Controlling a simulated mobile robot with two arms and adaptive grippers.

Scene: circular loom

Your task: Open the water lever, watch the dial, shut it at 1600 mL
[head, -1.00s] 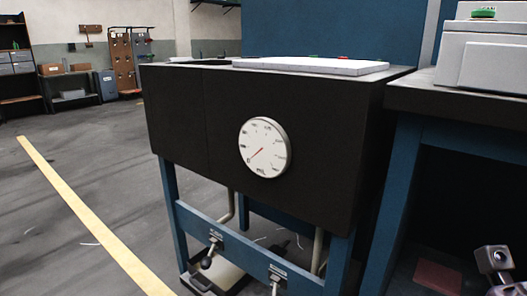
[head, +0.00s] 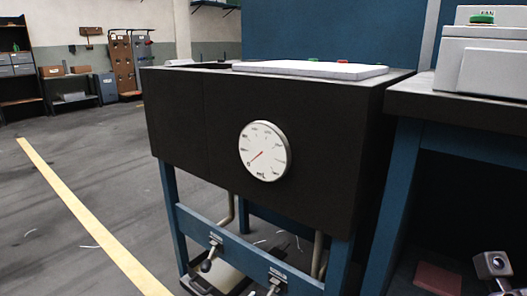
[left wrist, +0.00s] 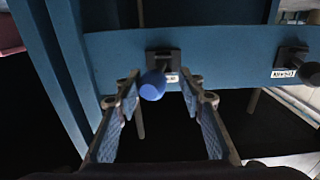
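A round white dial (head: 265,151) with a red needle is on the front of the dark tank (head: 330,140). The needle points to the lower left, near the low end; the figures are too small to read surely. Two levers hang from the blue crossbar below. The left lever (head: 208,263) has a dark knob. The right lever (head: 274,288) is cut off by the picture's bottom edge. In the left wrist view, a blue lever knob (left wrist: 152,86) lies between the spread fingers of my left gripper (left wrist: 165,82), with gaps beside it. The left gripper is outside the head view.
A second lever (left wrist: 309,72) with a label is at the right of the left wrist view. A grey metal part (head: 494,265), likely of my right arm, shows at lower right. A bench with a grey machine (head: 485,60) stands on the right. Open floor lies left.

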